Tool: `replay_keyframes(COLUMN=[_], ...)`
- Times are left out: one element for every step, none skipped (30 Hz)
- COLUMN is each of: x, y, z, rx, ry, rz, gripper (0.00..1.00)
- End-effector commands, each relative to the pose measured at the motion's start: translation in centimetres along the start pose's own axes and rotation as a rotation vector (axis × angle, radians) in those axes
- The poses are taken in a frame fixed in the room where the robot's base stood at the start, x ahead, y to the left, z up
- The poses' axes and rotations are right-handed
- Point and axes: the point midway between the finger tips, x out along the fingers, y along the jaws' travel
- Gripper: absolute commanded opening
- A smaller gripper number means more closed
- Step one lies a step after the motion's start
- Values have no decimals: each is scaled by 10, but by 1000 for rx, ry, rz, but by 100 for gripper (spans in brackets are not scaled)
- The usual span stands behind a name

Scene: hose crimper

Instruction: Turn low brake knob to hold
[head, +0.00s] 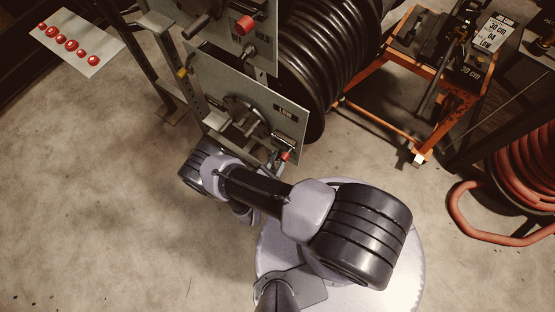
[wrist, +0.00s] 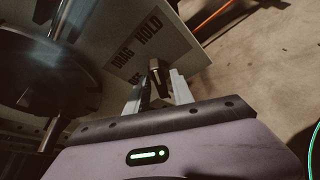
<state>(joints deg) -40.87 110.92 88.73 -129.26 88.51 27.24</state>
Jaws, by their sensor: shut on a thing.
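The low panel (head: 270,95), marked LOW, stands below an upper panel in the head view. At its lower right corner is the low brake knob with a red part (head: 286,155), partly covered by my gripper (head: 277,163). In the wrist view my gripper (wrist: 157,90) has its two pale fingers on either side of the dark knob (wrist: 155,70), shut on it. Behind it a plate (wrist: 170,45) reads DRAG and HOLD, with a third word partly hidden. I cannot tell which mark the knob points at.
A hub with bars (head: 243,113) sits on the low panel, left of the knob. The upper panel (head: 225,30) has another red knob (head: 244,25). A large black hose reel (head: 320,60) is behind. An orange cart (head: 450,100) stands right.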

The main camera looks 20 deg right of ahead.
Motion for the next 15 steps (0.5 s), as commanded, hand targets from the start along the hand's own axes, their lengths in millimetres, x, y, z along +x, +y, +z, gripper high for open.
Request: replay_keyframes(x=[0,0,0,0,0,0,0,0,0,0,0,-1,-3,-5,-10], y=[0,0,0,0,0,0,0,0,0,0,0,0,0,1,2], z=[0,0,0,0,0,0,0,0,0,0,0,0,0,0,0], rx=[1,1,1,1,1,0,0,0,0,0,0,-1,-1,-2,-3], ry=[-1,-1,-1,-1,-1,-1,-1,0,0,0,0,0,0,1,2], rz=[0,0,0,0,0,0,0,0,0,0,0,0,0,1,2], gripper=[0,30,35,35,35,35,35,35,35,35,35,35,35,35,35])
